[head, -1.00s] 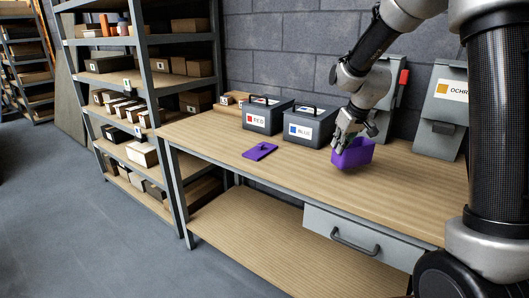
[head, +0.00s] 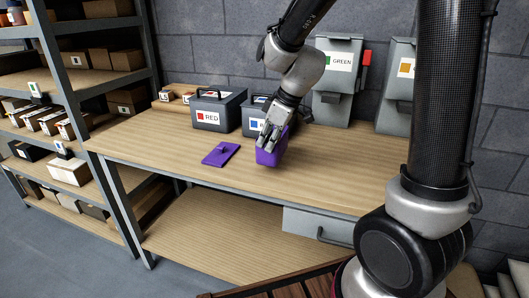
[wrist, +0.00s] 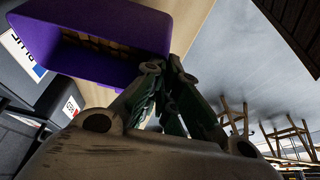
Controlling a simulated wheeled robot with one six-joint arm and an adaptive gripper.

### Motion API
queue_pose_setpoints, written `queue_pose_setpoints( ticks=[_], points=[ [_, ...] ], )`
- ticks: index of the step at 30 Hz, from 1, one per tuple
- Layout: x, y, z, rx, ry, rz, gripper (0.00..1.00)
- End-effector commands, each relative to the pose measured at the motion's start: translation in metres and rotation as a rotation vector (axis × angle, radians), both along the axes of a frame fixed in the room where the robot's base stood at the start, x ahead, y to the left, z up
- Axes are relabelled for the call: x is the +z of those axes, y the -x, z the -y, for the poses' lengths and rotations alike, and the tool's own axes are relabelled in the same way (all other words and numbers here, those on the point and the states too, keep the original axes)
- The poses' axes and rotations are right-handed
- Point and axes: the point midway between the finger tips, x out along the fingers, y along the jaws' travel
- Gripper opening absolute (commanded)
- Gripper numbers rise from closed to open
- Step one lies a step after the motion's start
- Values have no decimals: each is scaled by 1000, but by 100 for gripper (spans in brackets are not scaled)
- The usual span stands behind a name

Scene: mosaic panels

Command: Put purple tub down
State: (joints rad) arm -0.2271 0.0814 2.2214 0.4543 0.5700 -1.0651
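The purple tub (head: 267,156) hangs tilted from my gripper (head: 268,138), just over or at the wooden bench top; I cannot tell whether its base touches. My gripper is shut on its wall. In the wrist view the tub (wrist: 105,62) shows its open mouth, with small brownish pieces inside, and the gripper fingers (wrist: 165,82) are close together at its rim. A flat purple lid with a knob (head: 220,155) lies on the bench to the left of the tub, apart from it.
A grey box labelled RED (head: 218,112) and a partly hidden blue-labelled box (head: 255,115) stand behind. Grey bins, one labelled GREEN (head: 338,85), stand against the wall. The bench top (head: 335,180) is clear to the right. Shelves (head: 60,80) stand left.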

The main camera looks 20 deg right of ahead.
Motion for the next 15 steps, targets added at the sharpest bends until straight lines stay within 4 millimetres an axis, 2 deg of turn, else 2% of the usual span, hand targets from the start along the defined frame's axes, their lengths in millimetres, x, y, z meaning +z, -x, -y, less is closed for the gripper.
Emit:
queue_pose_setpoints(
  ticks=[7, 15],
  points=[
    [-34, 0, 1, -2, 1, 0, 0],
    [-37, -1, 0, -1, 1, 1, 0]
  ],
)
